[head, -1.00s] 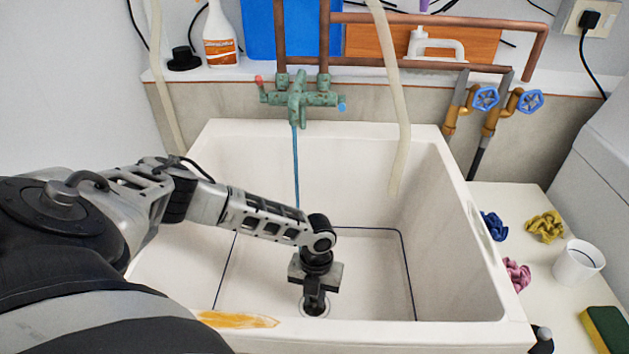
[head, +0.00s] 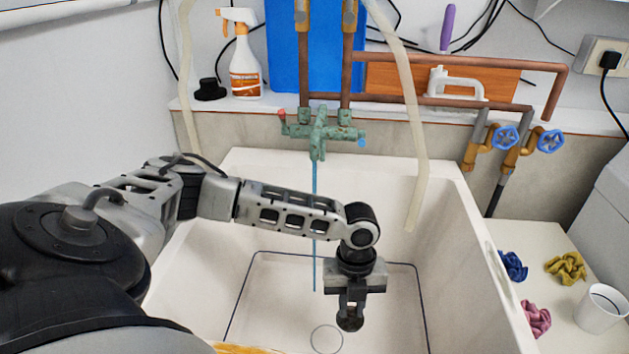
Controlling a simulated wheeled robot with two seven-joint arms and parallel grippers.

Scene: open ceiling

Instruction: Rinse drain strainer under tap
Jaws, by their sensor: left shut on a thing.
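My left gripper (head: 350,305) points down inside the white sink (head: 452,230), above its floor and beside the round drain (head: 326,340). It is shut on a small dark thing, which I take to be the drain strainer (head: 350,323); the fingers hide much of it. The drain shows as a ring with nothing standing in it. The green tap (head: 320,132) is on the back wall above the sink. A thin blue stream (head: 315,215) falls from it, behind my left forearm and left of the gripper. My right gripper is out of view.
A pale hose (head: 412,150) hangs into the sink on the right. Blue, yellow and pink cloths (head: 536,318) and a white cup (head: 601,308) lie on the right counter. A spray bottle (head: 244,62) stands on the back ledge. The sink's right side is clear.

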